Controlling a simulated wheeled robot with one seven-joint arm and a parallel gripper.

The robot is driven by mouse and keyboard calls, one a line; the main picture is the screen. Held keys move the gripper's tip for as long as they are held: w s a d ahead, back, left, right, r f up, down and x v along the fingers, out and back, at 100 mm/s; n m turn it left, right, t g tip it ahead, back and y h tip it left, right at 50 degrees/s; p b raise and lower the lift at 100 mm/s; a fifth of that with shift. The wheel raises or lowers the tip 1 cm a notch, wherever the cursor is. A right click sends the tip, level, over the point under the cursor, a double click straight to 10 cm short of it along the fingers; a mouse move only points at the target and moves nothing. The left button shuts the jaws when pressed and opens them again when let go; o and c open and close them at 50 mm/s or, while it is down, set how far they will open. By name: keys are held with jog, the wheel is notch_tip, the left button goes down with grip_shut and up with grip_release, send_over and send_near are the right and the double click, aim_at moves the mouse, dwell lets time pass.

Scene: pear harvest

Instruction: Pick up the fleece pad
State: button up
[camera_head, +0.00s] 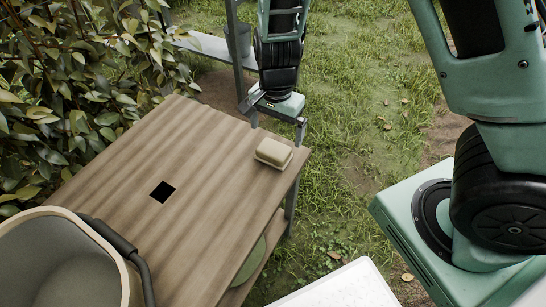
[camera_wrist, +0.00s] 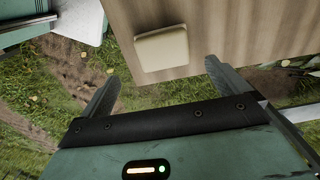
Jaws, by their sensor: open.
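The fleece pad (camera_head: 273,152) is a small cream-beige block with rounded edges, lying flat on the wooden table (camera_head: 150,125) near its right edge. It also shows in the wrist view (camera_wrist: 162,49), on the table top ahead of the fingers. My gripper (camera_head: 277,120) is open and empty, above and just beyond the table's far right corner, apart from the pad. In the wrist view its two fingers (camera_wrist: 160,80) stand wide apart, with the pad beyond the gap between them.
A black square (camera_head: 162,192) lies on the table. A large beige bucket (camera_head: 65,262) with a dark handle stands at the near left. A leafy shrub (camera_head: 75,85) borders the left side.

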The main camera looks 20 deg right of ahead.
aim_at(274, 148)
jog(key=f+b, duration=0.1)
jog(key=f, duration=0.3)
jog(key=f+b, duration=0.1)
jog(key=f, duration=0.3)
jog(key=shift+w+a, duration=0.2)
jog(key=shift+r, duration=0.1)
jog(key=c, duration=1)
notch_tip(274, 148, up, 10)
jog(key=p, duration=0.3)
jog(key=shift+o, duration=1.4)
jog(key=shift+c, duration=0.5)
